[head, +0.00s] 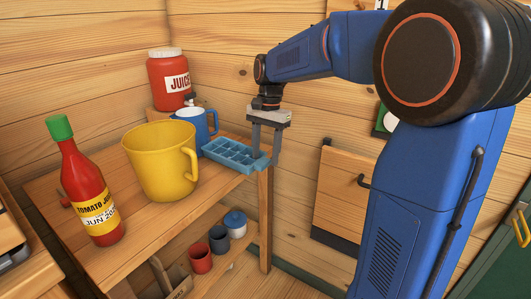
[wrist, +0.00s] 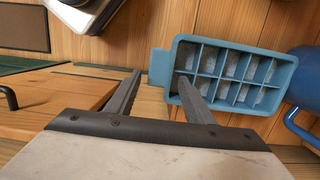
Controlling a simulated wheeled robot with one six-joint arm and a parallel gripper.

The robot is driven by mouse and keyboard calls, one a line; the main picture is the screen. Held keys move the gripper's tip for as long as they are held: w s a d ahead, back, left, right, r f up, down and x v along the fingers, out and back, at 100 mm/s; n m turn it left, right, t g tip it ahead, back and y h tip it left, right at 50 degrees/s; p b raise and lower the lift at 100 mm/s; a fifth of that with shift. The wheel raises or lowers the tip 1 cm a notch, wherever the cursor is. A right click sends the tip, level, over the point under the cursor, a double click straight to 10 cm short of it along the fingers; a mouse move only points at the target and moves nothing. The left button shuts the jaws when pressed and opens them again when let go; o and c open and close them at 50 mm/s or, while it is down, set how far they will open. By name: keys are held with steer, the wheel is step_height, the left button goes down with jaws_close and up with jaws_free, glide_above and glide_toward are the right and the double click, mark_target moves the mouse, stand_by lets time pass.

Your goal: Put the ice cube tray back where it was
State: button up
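The blue ice cube tray (head: 233,154) sits at the right end of the wooden table's top, close to its edge. Pale pieces show in its compartments in the wrist view (wrist: 232,73). A small tab sticks out from its near short end. My gripper (head: 267,160) is at that end, pointing down. In the wrist view my gripper (wrist: 160,77) has its fingers spread, one on the tab's outer side and one over the tray's end compartments. A gap shows between the left finger and the tab. I cannot tell whether the right finger touches the tray.
A blue jug (head: 193,131) stands close behind the tray. A yellow pot (head: 160,165) and a red tomato juice bottle (head: 90,190) stand to the left on the table (head: 130,252). A red juice jar (head: 170,82) is at the back. Several small pots stand on the lower shelf.

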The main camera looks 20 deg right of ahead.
step_height(320, 180, up, 13)
steer(key=d, duration=0.1)
steer(key=s+f+n+t, duration=0.2)
steer(key=s+f, duration=0.4)
steer(key=s, duration=0.3)
steer(key=s+d+f+n+t, duration=0.1)
steer(key=s+f+n, duration=0.4)
steer(key=s, duration=0.5)
steer(key=s+f+n+t+h, duration=0.1)
steer(key=s+f+n+t, duration=0.1)
steer(key=s+f, duration=0.5)
steer(key=s+n, duration=0.1)
steer(key=s, duration=0.2)
steer(key=shift+d+f+n+t, duration=0.25)
steer(key=shift+d+n+t, duration=0.05)
steer(key=shift+n, duration=0.1)
